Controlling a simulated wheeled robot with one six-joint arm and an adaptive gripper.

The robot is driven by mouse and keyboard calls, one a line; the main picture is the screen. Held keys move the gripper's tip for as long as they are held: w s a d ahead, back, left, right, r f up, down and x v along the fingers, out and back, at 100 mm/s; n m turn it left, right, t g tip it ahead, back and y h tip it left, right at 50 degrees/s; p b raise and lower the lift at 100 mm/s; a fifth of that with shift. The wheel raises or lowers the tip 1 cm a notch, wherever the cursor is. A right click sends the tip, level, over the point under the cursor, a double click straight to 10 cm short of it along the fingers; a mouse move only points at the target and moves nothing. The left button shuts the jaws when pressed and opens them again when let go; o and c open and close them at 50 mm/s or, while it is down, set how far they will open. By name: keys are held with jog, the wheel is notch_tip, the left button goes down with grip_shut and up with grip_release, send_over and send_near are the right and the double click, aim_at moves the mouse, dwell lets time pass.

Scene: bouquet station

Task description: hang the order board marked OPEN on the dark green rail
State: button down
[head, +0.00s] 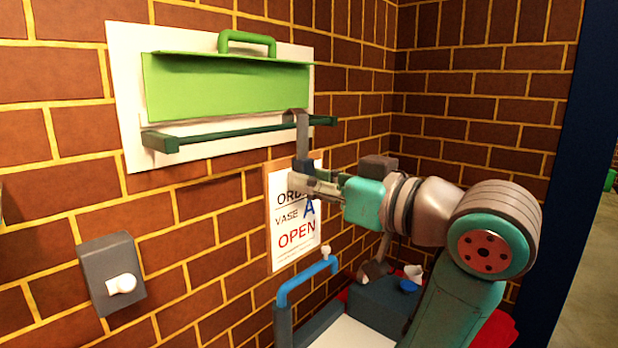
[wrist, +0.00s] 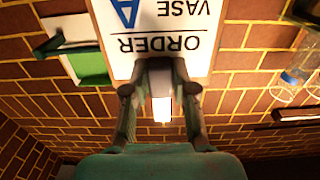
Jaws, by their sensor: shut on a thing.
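The order board (head: 291,240) is a pale panel reading ORDER, VASE A and OPEN, hanging upright in front of the brick wall in the head view. It shows upside down in the wrist view (wrist: 165,45). My gripper (head: 308,182) is shut on the board's top, below its grey hook (head: 302,135). The dark green rail (head: 235,134) runs across a white backplate. The hook's curved top is just above the rail's right part and overlaps it in the picture; whether it rests on the rail, I cannot tell. The rail's end also shows in the wrist view (wrist: 52,46).
A light green panel (head: 225,85) with a green handle (head: 247,40) is above the rail. A grey wall box (head: 110,270) with a white knob is at lower left. A blue-handled caddy (head: 308,277) stands below the board. Clear glassware (wrist: 294,78) shows in the wrist view.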

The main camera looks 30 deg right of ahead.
jog(key=f+x, duration=0.1)
jog(key=x, duration=0.6)
jog(key=f+x, duration=0.2)
jog(key=x, duration=0.6)
jog(key=shift+w+f, duration=0.15)
jog(key=shift+f, duration=0.1)
dwell(1.2)
jog(key=shift+a, duration=0.1)
jog(key=c, duration=0.9)
grip_release()
jog(key=shift+o, duration=0.2)
